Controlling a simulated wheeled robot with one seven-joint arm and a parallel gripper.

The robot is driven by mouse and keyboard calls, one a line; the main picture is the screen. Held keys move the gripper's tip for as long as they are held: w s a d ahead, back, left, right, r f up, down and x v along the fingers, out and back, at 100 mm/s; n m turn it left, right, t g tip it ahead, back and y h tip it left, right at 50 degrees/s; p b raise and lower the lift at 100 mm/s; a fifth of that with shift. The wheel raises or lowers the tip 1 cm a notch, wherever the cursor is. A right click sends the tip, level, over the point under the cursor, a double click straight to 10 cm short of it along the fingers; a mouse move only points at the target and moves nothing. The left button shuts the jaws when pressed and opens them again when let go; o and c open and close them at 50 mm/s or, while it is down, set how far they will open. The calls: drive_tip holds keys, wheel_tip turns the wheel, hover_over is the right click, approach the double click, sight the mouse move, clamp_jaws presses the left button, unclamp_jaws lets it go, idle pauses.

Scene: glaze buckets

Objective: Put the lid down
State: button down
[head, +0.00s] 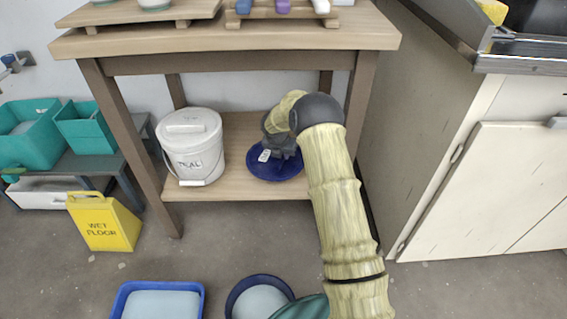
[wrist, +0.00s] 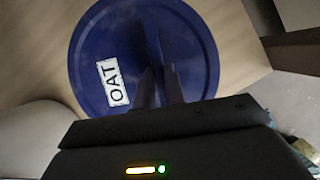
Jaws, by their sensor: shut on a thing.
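The blue round lid (head: 290,168) is at the lower shelf (head: 240,188) of the wooden table, right of the white bucket. In the wrist view the lid (wrist: 195,40) shows a white label reading OAT. My gripper (wrist: 160,82) is shut on the raised handle ridge across the middle of the lid. In the head view my gripper (head: 280,158) comes down over the lid from above and hides part of it. The lid looks flat and at shelf height; whether its underside touches the shelf I cannot tell.
A lidded white bucket (head: 194,150) labelled TEAL stands left on the shelf. The tabletop (head: 220,38) is above my gripper, and a table leg (head: 360,100) is close to the right. An open blue-rimmed bucket (head: 258,302) and a blue tub (head: 160,303) stand on the floor in front.

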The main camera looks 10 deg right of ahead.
sight(283, 162)
wheel_tip(283, 162, down, 4)
drive_tip(key=shift+b, duration=0.9)
drive_tip(key=shift+r, duration=0.1)
drive_tip(key=c, duration=1.5)
unclamp_jaws()
drive_tip(key=p+v, duration=0.5)
drive_tip(key=v, duration=0.6)
drive_tip(key=shift+w+r+p, duration=0.1)
drive_tip(key=shift+p, duration=0.2)
drive_tip(key=shift+s+r, duration=0.2)
drive_tip(key=shift+r, duration=0.2)
